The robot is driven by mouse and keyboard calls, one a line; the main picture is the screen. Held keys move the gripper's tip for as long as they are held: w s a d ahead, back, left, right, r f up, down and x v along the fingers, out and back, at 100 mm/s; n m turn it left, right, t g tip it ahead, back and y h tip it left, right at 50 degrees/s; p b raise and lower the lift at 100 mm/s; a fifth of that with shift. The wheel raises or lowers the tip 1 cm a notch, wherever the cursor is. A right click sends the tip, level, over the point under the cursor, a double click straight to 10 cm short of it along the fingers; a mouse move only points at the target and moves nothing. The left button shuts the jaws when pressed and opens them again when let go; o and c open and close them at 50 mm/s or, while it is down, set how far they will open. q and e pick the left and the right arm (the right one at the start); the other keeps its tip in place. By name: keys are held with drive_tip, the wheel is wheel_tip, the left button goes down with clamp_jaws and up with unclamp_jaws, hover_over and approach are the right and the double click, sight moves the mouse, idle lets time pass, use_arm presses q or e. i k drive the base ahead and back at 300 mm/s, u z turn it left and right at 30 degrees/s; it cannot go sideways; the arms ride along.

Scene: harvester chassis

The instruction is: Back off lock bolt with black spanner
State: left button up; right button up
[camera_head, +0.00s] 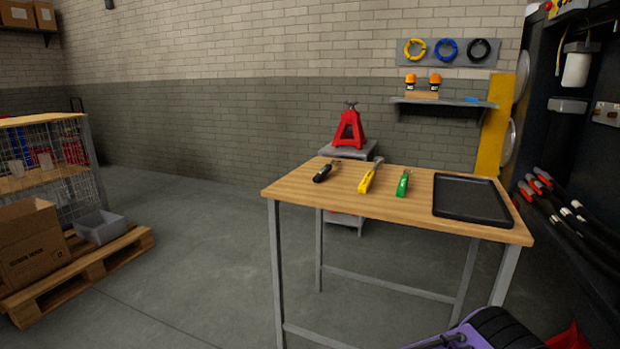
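A black-handled spanner (324,173) lies at the left of the wooden workbench top, with its metal head toward the back. A yellow-handled tool (367,181) and a green-handled tool (403,183) lie to its right, apart from it. I cannot pick out a lock bolt in this view. Neither of my grippers shows, and nothing touches the spanner.
The workbench (300,190) also holds a flat black tray (470,199) at right. A red jack stand (349,130) stands behind it. A dark machine side with red-ended hoses (545,178) is at far right. A pallet (130,243) with boxes is at left. Open floor lies between.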

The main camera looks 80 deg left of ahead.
sight(322, 173)
drive_tip(key=u, duration=2.35)
